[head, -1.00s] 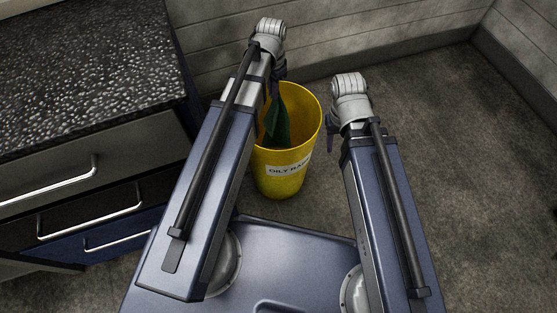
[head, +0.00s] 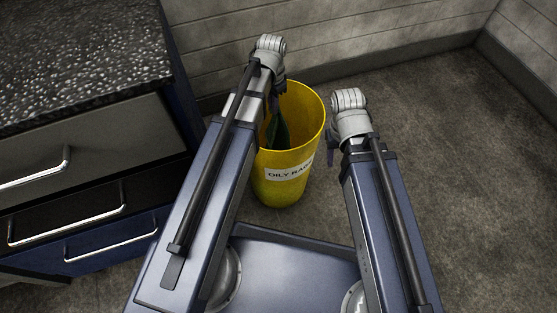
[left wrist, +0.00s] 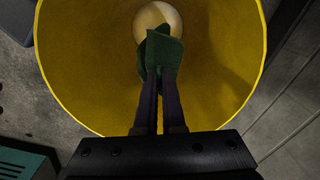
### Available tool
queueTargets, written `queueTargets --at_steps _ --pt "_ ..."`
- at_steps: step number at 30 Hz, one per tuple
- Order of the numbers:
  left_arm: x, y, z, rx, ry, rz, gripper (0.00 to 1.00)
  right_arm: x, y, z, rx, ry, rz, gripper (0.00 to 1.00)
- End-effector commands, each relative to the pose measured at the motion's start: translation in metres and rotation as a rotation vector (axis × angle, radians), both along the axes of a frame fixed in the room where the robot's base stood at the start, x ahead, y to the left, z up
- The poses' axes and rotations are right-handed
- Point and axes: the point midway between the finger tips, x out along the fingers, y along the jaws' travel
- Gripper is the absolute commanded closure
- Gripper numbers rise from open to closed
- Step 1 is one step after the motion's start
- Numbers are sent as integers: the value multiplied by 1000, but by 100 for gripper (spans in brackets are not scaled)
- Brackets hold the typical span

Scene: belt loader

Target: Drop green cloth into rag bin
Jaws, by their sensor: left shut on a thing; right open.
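The yellow rag bin (head: 285,188) stands on the floor ahead, with a white label reading OILY RAGS. My left gripper (head: 279,98) is over the bin's mouth, partly hidden by its own arm. The dark green cloth (head: 279,130) hangs from it inside the bin opening. In the left wrist view the fingers (left wrist: 160,88) are shut on the green cloth (left wrist: 160,52), with the bin's yellow inner wall (left wrist: 80,60) around it. My right gripper (head: 331,155) is open to the right of the bin, mostly hidden by its arm.
A dark speckled counter (head: 80,55) with drawers stands on the left. A block wall (head: 350,40) runs behind the bin. A pale round patch (left wrist: 158,20) shows inside the bin. The floor (head: 460,150) at the right is clear.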

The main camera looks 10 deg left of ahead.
Motion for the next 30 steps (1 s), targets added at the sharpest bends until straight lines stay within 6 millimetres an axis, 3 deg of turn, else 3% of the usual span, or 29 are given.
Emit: queueTargets --at_steps 3,13,15,22,28,30 --pt "0 0 -15 0 0 0 100 0 0 -15 -2 -1 1 50" --pt "0 0 -15 0 0 0 100 0 -1 -15 -3 -1 1 50" --pt "0 0 -15 0 0 0 86 0 -1 -15 -3 -1 1 50" --pt "0 0 -15 0 0 0 60 0 -1 -15 -3 -1 1 50" --pt "0 0 -15 0 0 0 58 0 -1 -15 -3 -1 1 50" --pt "0 0 -15 0 0 0 50 0 -1 -15 -3 -1 1 50"
